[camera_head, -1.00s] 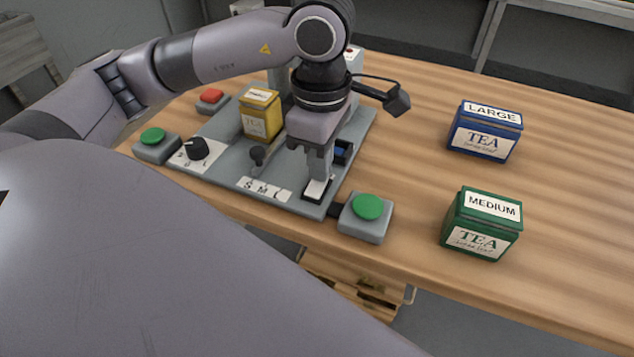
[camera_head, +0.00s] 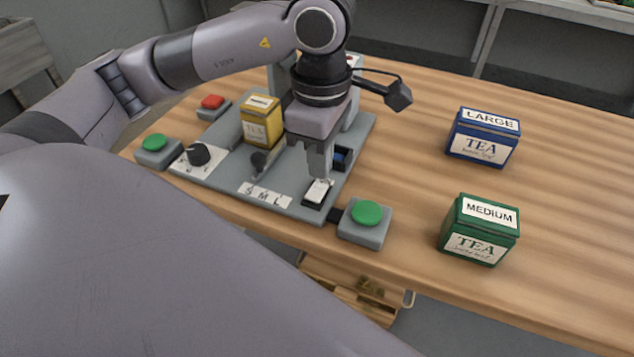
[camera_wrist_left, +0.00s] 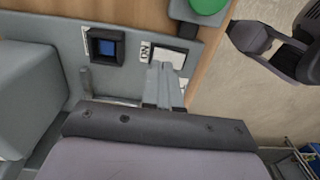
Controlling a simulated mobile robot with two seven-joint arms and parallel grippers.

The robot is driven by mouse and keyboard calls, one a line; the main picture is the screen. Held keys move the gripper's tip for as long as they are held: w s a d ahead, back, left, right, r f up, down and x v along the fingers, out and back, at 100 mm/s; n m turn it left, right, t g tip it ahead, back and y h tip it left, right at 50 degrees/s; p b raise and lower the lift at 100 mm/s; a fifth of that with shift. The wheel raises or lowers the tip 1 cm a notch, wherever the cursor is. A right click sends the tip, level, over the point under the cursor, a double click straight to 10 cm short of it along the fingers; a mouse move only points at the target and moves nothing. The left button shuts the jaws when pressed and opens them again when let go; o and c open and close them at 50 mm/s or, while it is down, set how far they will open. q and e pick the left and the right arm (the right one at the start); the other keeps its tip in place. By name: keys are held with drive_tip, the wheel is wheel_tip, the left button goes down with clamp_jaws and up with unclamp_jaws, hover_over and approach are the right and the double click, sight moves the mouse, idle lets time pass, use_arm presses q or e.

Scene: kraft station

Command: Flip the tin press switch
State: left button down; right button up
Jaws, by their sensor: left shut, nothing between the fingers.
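The tin press (camera_head: 225,183) is a grey base plate with controls on the wooden table. A white rocker switch (camera_head: 318,192) in a black frame sits at its front right corner; it also shows in the left wrist view (camera_wrist_left: 172,57). My left gripper (camera_head: 320,177) is shut and empty, pointing down with its fingertips at the far edge of the switch. In the left wrist view the fingertips (camera_wrist_left: 165,75) overlap the switch's near part. I cannot tell whether they touch it. My right gripper is not in view.
A yellow tin (camera_head: 261,122) stands on the plate. A black knob (camera_head: 198,153), a lever (camera_head: 259,163), green buttons (camera_head: 367,213) (camera_head: 154,143) and a red button (camera_head: 212,102) surround it. Blue (camera_head: 483,138) and green (camera_head: 479,230) tea tins stand at right, with bare table between.

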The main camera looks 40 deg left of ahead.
sight(319, 186)
use_arm(q)
wheel_tip(319, 186, up, 4)
drive_tip(key=shift+r+p, duration=0.25)
drive_tip(key=shift+p, duration=0.85)
